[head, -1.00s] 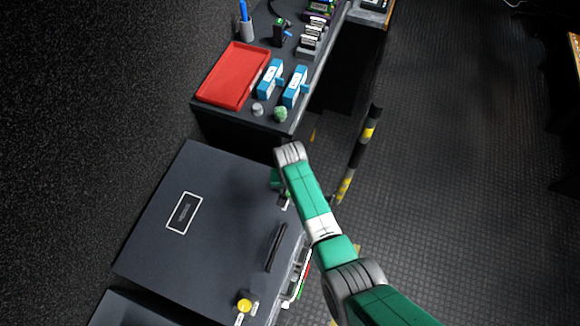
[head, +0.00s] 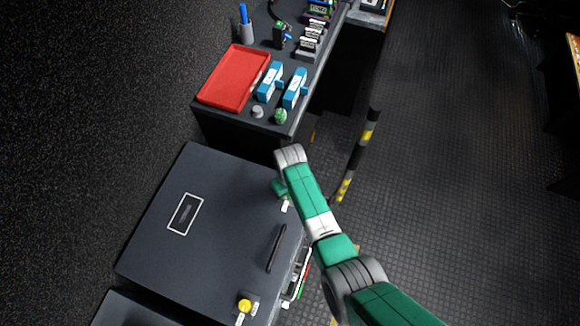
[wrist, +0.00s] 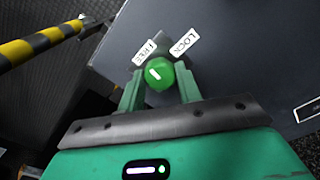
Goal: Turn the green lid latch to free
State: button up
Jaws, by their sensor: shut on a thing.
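The green lid latch (wrist: 160,74) is a round knob with a white mark on a dark base at the lid's edge. A FREE label (wrist: 145,52) lies to its upper left and a LOCK label (wrist: 184,43) to its upper right. The white mark slants toward upper left, on the FREE side. My gripper (wrist: 159,69) has one green finger on each side of the knob and is shut on it. In the head view my wrist covers the latch; a green part of my gripper (head: 278,188) shows over the right edge of the dark lid (head: 215,225).
A yellow knob (head: 244,306) and a dark handle (head: 276,248) are on the same lid. Behind stands a bench with a red tray (head: 233,80), blue boxes (head: 295,88) and a green knobbly item (head: 280,116). A yellow-black striped bar (head: 367,132) stands right of the lid. Floor farther right is clear.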

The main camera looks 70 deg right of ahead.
dwell(0.5)
jog(key=o, duration=1)
notch_tip(320, 180, up, 8)
jog(key=shift+f+p, duration=0.1)
jog(key=shift+p, duration=0.7)
